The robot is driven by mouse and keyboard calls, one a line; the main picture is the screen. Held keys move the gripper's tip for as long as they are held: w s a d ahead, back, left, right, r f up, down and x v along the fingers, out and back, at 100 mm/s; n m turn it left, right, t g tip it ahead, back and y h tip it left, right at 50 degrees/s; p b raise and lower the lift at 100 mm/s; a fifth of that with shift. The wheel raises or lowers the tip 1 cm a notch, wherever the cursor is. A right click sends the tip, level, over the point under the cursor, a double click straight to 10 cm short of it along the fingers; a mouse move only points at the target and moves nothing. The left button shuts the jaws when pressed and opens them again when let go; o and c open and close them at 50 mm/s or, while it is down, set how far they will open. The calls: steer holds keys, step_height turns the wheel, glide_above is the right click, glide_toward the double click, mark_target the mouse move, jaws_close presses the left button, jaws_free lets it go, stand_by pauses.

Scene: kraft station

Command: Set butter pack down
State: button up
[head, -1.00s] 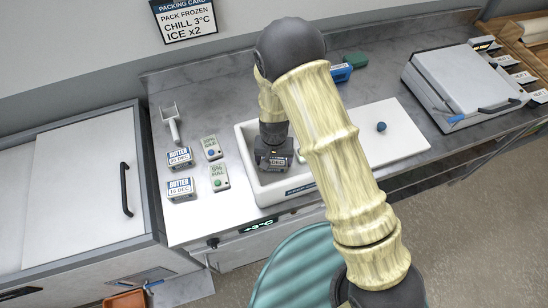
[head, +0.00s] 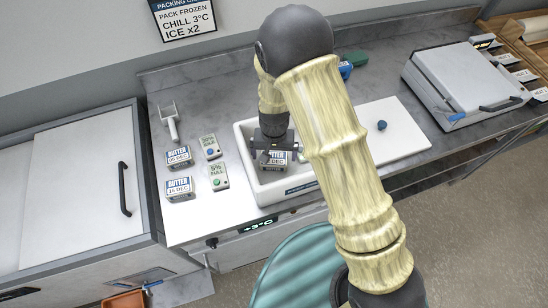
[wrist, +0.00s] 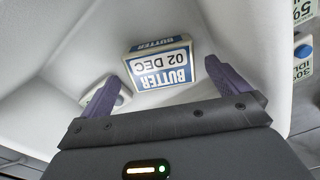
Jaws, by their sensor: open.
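A butter pack labelled 02 DEC (wrist: 160,68) lies inside the white bin (wrist: 75,55). In the head view the pack (head: 273,165) shows in the bin (head: 262,190), just below my gripper (head: 273,152). In the wrist view my gripper (wrist: 166,88) is open. Its two purple fingers are spread to either side of the pack, with a visible gap. The head view hides part of the pack behind the gripper, and my arm covers the bin's right side.
Two more butter packs (head: 178,156) (head: 179,188) and two labelled loggers (head: 210,146) (head: 219,176) stand left of the bin. A scoop (head: 170,120) lies behind them. A white lid with a blue knob (head: 382,125) is at right.

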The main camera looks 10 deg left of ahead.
mark_target(274, 158)
step_height(274, 158, up, 9)
steer(key=b, duration=0.2)
stand_by(0.8)
steer(key=s+d+r+t, duration=0.1)
steer(key=s+d+r, duration=0.1)
steer(key=d, duration=0.6)
steer(key=s+d+r+m, duration=0.1)
steer(key=d+r, duration=0.3)
steer(key=d, duration=0.5)
steer(key=s+d+r+t, duration=0.1)
steer(key=s+d+r, duration=0.2)
steer(key=d, duration=0.5)
steer(key=shift+s+d+r+m+t, duration=0.3)
steer(key=shift+s+d+m, duration=0.1)
steer(key=shift+s, duration=0.1)
